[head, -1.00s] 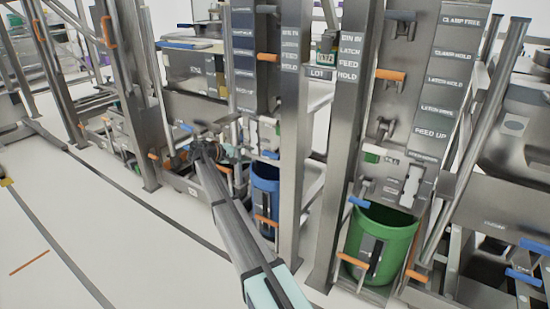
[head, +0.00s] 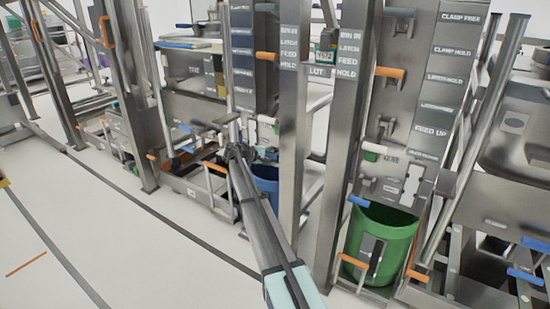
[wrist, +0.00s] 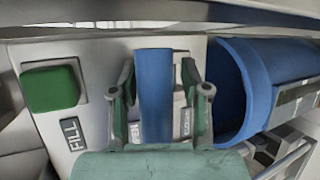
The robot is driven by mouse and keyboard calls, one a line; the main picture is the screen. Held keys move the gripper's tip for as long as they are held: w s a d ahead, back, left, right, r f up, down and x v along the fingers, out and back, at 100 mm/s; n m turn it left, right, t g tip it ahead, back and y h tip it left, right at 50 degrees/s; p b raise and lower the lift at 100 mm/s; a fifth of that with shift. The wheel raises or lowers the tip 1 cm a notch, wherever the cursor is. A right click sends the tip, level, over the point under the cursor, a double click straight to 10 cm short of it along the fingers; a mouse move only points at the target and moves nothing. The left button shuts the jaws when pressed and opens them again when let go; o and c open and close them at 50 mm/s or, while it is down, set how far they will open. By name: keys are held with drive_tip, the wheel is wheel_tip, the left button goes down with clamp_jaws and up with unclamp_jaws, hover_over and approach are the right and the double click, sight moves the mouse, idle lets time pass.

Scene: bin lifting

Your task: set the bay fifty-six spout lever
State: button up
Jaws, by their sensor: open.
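A blue lever handle (wrist: 154,95) stands in the middle of the wrist view against a grey plate. My gripper (wrist: 157,72) is open, with one finger on each side of the handle and a visible gap on the right. Small labels beside the handle are partly hidden by the fingers. No bay number is readable here. In the head view my gripper (head: 236,150) is at the bay with the blue bin (head: 265,178). The arm covers part of that bin, and I cannot make out the lever there.
A green button (wrist: 50,89) and a FILL label (wrist: 72,134) are left of the handle. The blue bin (wrist: 235,90) is close on the right. Steel posts (head: 295,110) flank the bay. A green bin (head: 385,240) stands to the right. The floor at left is clear.

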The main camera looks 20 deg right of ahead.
drive_tip(key=shift+d, duration=0.1)
clamp_jaws()
drive_tip(key=shift+f, duration=0.1)
idle(0.3)
